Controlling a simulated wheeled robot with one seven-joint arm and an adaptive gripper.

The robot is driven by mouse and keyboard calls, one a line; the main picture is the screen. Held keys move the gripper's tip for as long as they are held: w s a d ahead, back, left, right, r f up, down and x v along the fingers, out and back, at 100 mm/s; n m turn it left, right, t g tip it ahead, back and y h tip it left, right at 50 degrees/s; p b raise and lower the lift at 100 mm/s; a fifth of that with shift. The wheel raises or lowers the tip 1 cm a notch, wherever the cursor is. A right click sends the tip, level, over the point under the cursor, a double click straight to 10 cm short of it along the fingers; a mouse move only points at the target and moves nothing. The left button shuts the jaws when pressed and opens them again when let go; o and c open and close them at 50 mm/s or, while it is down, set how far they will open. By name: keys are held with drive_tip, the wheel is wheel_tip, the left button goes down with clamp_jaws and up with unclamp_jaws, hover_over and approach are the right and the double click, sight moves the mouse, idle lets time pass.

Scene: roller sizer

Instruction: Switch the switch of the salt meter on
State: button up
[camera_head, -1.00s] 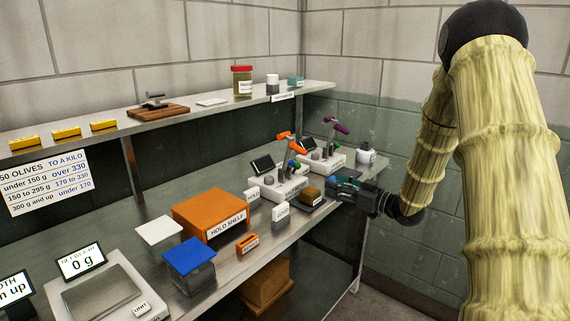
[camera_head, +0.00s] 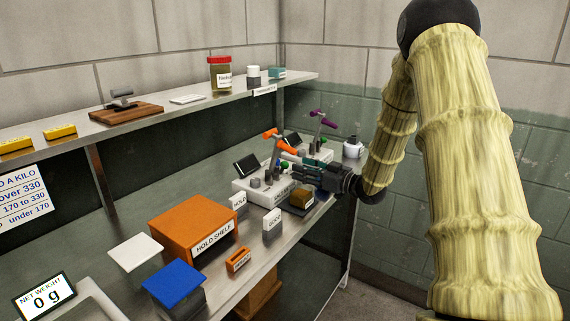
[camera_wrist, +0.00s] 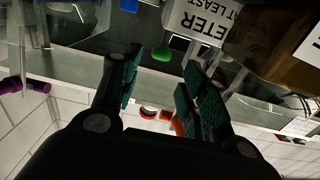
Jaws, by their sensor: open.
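Two white meter units stand on the bench; the near one (camera_head: 258,188) has a dark screen, small knobs and an orange-topped part. The far one (camera_head: 318,156) has a purple-topped part (camera_head: 320,117). I cannot read which is the salt meter. My gripper (camera_head: 291,166) is at the near unit's right side, partly hiding both units. In the wrist view my gripper (camera_wrist: 158,72) is open and empty, its dark teal-padded fingers apart. A green knob (camera_wrist: 162,53) shows between them, beside a label reading "ETER" (camera_wrist: 203,22). I cannot make out the switch's position.
A jar with brown contents (camera_head: 301,197) stands just below my gripper. A white "HOLD" block (camera_head: 238,205), another white block (camera_head: 272,227) and an orange box (camera_head: 192,229) stand left of it. A white pot (camera_head: 352,148) stands behind. The shelf (camera_head: 180,105) runs above.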

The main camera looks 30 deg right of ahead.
sight(286, 164)
drive_tip(key=x, duration=0.7)
drive_tip(key=shift+w+a, duration=0.15)
drive_tip(key=shift+w, duration=0.2)
drive_tip(key=c, duration=1)
